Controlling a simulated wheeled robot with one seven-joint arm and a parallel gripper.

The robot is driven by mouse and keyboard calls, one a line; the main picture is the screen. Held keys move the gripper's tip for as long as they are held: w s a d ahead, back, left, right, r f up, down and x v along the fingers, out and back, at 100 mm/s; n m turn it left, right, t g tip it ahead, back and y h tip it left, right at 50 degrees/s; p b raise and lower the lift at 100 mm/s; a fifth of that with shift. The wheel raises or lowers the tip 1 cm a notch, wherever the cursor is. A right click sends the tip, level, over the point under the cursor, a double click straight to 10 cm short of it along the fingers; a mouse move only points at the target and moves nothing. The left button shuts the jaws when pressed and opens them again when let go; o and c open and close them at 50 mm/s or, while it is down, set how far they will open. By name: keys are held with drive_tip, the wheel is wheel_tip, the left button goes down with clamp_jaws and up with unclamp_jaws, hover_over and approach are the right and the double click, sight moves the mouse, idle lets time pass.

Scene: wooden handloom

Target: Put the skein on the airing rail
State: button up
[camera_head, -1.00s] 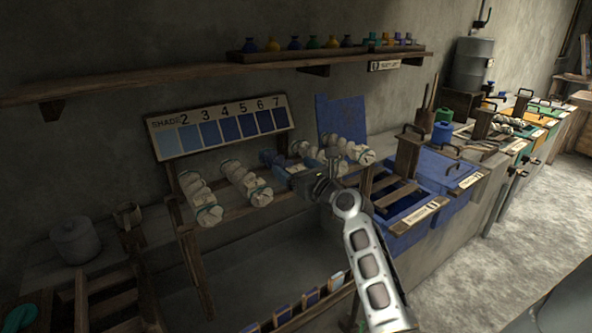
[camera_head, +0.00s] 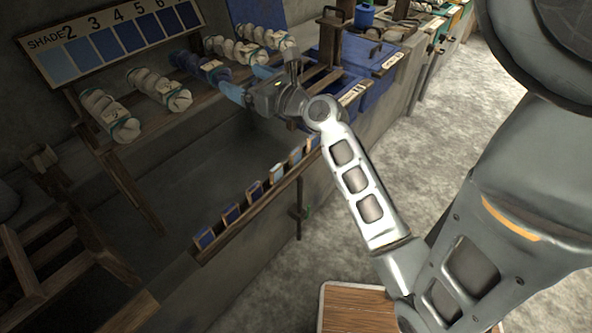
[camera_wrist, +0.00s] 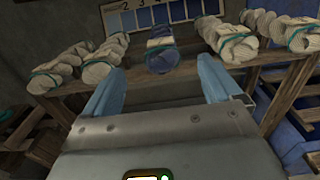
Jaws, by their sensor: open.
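A dark blue skein (camera_head: 205,68) with a pale band lies on the wooden airing rail (camera_head: 170,118), among several cream skeins. In the wrist view the blue skein (camera_wrist: 160,55) lies across the rail (camera_wrist: 146,94), ahead of and between my fingers. My gripper (camera_head: 247,84) is open, its pale blue fingers apart and just in front of the rail. In the wrist view my gripper (camera_wrist: 155,75) shows a gap to each side of the skein, with no visible contact. The skein's far end and underside are hidden.
Cream skeins (camera_head: 158,88) lie left of the blue one, with another group (camera_head: 236,50) to its right. A shade board (camera_head: 108,42) stands behind. Blue vats (camera_head: 365,50) are at right; a strip of sample cards (camera_head: 255,190) runs below.

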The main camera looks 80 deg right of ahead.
drive_tip(key=s+a+f+n+y, duration=0.1)
drive_tip(key=s+a+f+n, duration=0.15)
drive_tip(key=a+n, duration=0.4)
drive_tip(key=s+a+f+n+g+y, duration=0.1)
drive_tip(key=a+f+n, duration=0.3)
drive_tip(key=a+n, duration=0.25)
drive_tip(key=s+a+f+n+y, duration=0.1)
drive_tip(key=a+f+n+y, duration=0.15)
drive_tip(key=a+n, duration=0.35)
drive_tip(key=s+a+r+n+y, duration=0.2)
drive_tip(key=s+a+n, duration=0.4)
drive_tip(key=a+n, duration=0.3)
drive_tip(key=s+a+r+n+y, duration=0.2)
drive_tip(key=s+a+n, duration=0.5)
drive_tip(key=n, duration=0.7)
drive_tip(key=shift+s+a+r+t+y, duration=0.35)
drive_tip(key=shift+a+y, duration=0.2)
drive_tip(key=shift+a, duration=0.45)
drive_tip(key=shift+c, duration=0.4)
